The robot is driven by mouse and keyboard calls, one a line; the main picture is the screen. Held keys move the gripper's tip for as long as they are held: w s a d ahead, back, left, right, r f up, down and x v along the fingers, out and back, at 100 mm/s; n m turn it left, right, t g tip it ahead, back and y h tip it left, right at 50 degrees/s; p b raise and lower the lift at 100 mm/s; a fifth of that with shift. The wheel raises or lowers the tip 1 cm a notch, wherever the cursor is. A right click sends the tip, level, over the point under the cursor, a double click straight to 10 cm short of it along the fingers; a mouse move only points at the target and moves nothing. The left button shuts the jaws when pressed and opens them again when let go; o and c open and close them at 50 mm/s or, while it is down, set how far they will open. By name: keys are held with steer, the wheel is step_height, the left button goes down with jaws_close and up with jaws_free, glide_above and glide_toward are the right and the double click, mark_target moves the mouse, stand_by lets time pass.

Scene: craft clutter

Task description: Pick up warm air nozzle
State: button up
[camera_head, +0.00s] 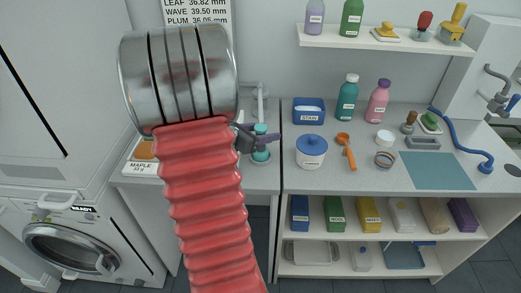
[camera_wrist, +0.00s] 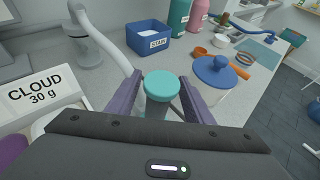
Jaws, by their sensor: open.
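A small upright object with a round teal top (camera_wrist: 162,86) and a darker grey body stands between my fingers in the wrist view. My gripper (camera_head: 258,139) is partly hidden behind my red arm in the head view.
A grey tap (camera_wrist: 100,45) curves close to the left finger. A blue hose (camera_head: 466,150) lies by a teal mat (camera_head: 438,172). A CLOUD card (camera_wrist: 42,95) is at left.

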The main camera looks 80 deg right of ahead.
steer(key=shift+x, duration=1)
steer(key=shift+c, duration=0.2)
jaws_close()
